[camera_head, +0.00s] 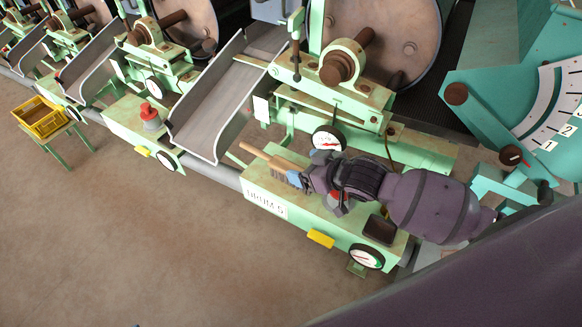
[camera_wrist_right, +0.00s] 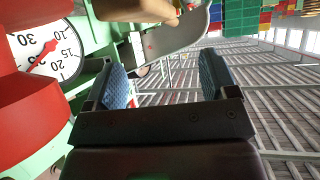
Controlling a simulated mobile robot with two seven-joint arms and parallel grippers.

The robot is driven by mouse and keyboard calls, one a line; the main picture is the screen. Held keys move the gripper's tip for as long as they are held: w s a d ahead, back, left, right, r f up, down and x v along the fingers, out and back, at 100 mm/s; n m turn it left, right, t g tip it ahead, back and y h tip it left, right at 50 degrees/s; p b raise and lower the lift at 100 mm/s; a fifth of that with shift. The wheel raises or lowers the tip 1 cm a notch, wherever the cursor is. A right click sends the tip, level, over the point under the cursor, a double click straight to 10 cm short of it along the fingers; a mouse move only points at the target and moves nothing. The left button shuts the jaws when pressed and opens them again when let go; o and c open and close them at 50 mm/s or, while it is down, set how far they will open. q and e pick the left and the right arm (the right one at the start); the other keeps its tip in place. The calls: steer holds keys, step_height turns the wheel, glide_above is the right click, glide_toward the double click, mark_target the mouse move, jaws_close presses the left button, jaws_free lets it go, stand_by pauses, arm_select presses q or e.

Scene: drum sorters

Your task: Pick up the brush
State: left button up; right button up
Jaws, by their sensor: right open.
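The brush (camera_head: 273,158) has a pale wooden handle and dark bristles. It lies over the green top of the DRUM 5 base, with its handle pointing to the upper left. My right gripper (camera_head: 297,179) is at the brush's right end, its blue pads close to the bristles. Its far side is hidden by the gripper. In the right wrist view, the gripper (camera_wrist_right: 165,80) is open with an empty gap between its pads. A pale wooden piece, apparently the brush (camera_wrist_right: 135,10), shows at the top beyond the fingertips. My left gripper is not in view.
The DRUM 5 base (camera_head: 265,203) carries a dial gauge (camera_head: 328,139), a dark square tray (camera_head: 379,230) and a yellow tab (camera_head: 321,238). A grey chute (camera_head: 222,95) stands behind left. A teal machine (camera_head: 480,120) is at right. The floor in front is clear.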

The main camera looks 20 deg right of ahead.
mark_target(275, 159)
steer(key=x, duration=0.3)
steer(key=shift+w+a+f+b, duration=0.15)
steer(key=shift+w+a+b, duration=0.1)
steer(key=shift+b, duration=0.05)
steer(key=b+x, duration=0.1)
steer(key=x, duration=0.4)
steer(key=shift+w+a+f, duration=0.1)
steer(key=shift+w, duration=0.25)
steer(key=shift+w+a+f, duration=0.1)
steer(key=shift+w, duration=0.1)
steer(key=c, duration=0.9)
steer(key=shift+c, duration=1)
